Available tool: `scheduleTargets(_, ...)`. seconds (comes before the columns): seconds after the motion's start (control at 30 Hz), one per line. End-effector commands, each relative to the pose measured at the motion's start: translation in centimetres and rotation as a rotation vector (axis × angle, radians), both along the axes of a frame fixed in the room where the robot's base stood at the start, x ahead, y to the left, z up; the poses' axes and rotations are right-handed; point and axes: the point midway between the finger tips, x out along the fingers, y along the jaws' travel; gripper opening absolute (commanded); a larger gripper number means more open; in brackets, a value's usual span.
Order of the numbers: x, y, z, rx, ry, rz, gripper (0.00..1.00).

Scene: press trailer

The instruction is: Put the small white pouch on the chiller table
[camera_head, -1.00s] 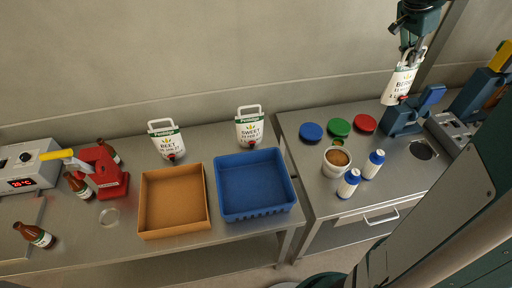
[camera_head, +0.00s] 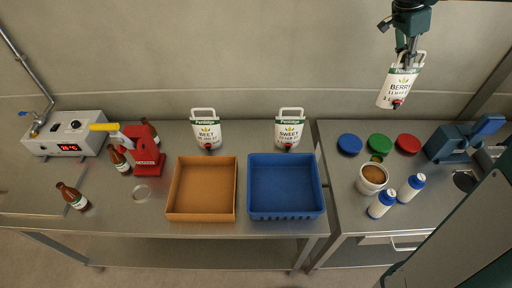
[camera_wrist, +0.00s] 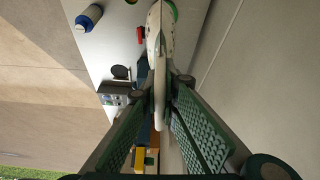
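My gripper (camera_head: 407,58) is shut on the handle of a white pouch (camera_head: 397,86) labelled "BERRY", with a green band and a red tap. It hangs slightly tilted, well above the back of the right table. In the wrist view the pouch (camera_wrist: 157,40) shows edge-on between my fingers (camera_wrist: 165,88). Two similar white pouches, "BEET" (camera_head: 207,132) and "SWEET" (camera_head: 288,132), stand upright at the back of the left steel table (camera_head: 140,222). A temperature display unit (camera_head: 75,131) is at that table's left end. I cannot tell which table is the chiller table.
An orange tray (camera_head: 170,190) and a blue crate (camera_head: 284,215) stand in front of the two pouches. A red press (camera_head: 146,150) and brown bottles (camera_head: 73,197) are left. The right table (camera_head: 345,215) holds lids, a cup (camera_head: 372,179), white bottles and a blue press (camera_head: 448,143).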

Motion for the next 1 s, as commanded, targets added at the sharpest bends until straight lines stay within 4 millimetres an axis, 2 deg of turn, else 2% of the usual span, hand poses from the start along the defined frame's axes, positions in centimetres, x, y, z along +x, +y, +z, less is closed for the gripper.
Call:
scheduleTargets(0.03, 0.5, 1.1, 0.1, -0.001, 0.001, 0.003, 0.00)
scheduleTargets(0.5, 3.9, 10.8, 0.0, 0.000, 0.000, -0.013, 0.00)
scheduleTargets(1.0, 6.0, 21.8, 0.1, 0.000, 0.001, -0.030, 0.00)
